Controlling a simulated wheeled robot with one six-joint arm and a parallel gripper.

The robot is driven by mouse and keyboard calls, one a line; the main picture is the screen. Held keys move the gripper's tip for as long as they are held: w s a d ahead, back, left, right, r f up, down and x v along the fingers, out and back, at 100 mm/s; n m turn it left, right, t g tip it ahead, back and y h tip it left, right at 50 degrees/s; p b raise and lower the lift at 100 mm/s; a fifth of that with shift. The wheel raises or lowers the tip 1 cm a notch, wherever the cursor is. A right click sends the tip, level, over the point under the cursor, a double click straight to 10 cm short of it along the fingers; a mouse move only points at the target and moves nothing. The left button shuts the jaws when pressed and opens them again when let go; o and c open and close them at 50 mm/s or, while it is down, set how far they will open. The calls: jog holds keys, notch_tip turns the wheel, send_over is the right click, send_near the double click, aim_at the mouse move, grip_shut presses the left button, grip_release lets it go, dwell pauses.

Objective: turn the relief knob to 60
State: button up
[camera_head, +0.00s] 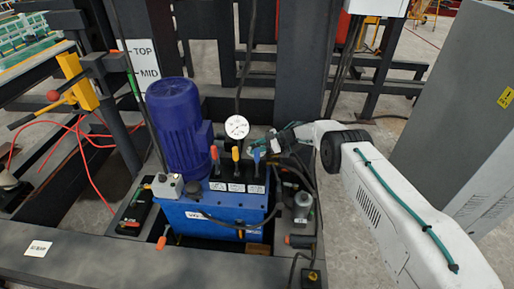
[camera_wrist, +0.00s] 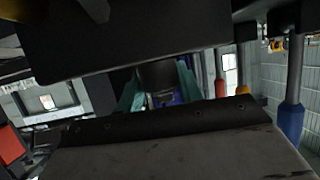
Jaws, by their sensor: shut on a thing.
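My gripper (camera_head: 284,139) reaches in from the right, just behind and to the right of the blue-handled lever. In the wrist view its teal fingertips (camera_wrist: 158,88) stand on both sides of a dark round knob (camera_wrist: 157,75), shut on it. This appears to be the relief knob; in the head view the gripper and hoses hide it. Its marking and angle cannot be read. The pressure gauge (camera_head: 236,127) has a white round face; its needle is too small to read.
Red (camera_head: 215,153), orange (camera_head: 236,153) and blue (camera_head: 256,156) levers stand close to the left of my gripper on the blue power unit (camera_head: 215,213). A blue motor (camera_head: 178,125) is further left. Black hoses (camera_head: 303,172) hang below the gripper. A grey cabinet (camera_head: 455,110) stands at right.

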jog(key=shift+a+n+g, duration=0.1)
jog(key=shift+n+g, duration=0.3)
jog(key=shift+g, duration=0.1)
jog(key=o, duration=1)
jog(key=shift+v, duration=3.95)
